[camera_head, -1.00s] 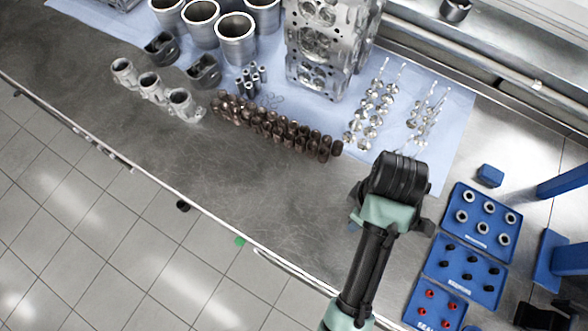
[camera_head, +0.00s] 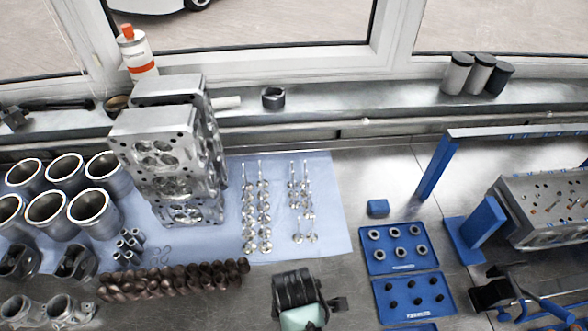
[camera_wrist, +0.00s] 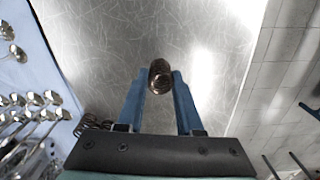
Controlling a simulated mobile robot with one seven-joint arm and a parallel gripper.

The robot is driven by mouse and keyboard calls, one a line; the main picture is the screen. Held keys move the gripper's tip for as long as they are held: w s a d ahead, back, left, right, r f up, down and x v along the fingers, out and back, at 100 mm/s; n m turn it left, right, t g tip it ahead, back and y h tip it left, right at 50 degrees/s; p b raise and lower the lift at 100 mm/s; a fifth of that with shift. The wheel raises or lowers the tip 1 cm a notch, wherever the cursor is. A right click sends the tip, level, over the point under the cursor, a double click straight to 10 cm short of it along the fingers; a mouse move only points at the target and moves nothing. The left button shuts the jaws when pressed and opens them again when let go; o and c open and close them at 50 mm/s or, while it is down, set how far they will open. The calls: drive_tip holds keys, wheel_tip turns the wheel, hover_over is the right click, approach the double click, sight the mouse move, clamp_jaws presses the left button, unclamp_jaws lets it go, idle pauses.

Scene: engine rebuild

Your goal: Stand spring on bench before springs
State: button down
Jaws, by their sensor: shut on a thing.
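My gripper (camera_wrist: 158,82) is shut on a dark coppery coil spring (camera_wrist: 160,71), held between two blue fingers in the wrist view. Bare metal bench (camera_wrist: 105,45) shows beyond it; I cannot tell the spring's height above it. In the head view my wrist (camera_head: 297,290) is at the bottom centre, to the right of the springs, and hides the fingers and the held spring. The row of brown springs (camera_head: 170,281) stands close together on the bench at the lower left. A few of them show at the lower left of the wrist view (camera_wrist: 90,122).
Valves (camera_head: 264,215) lie on the blue mat (camera_head: 330,215) behind my wrist. The cylinder head stack (camera_head: 165,150) stands left of them. Blue parts trays (camera_head: 403,258) and a blue block (camera_head: 378,207) are to the right. The wrist view shows bare bench around the spring.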

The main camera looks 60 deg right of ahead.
drive_tip(key=shift+f, duration=1.1)
drive_tip(key=shift+f, duration=0.1)
drive_tip(key=c, duration=0.6)
unclamp_jaws()
drive_tip(key=shift+o, duration=0.2)
wheel_tip(320, 180, up, 12)
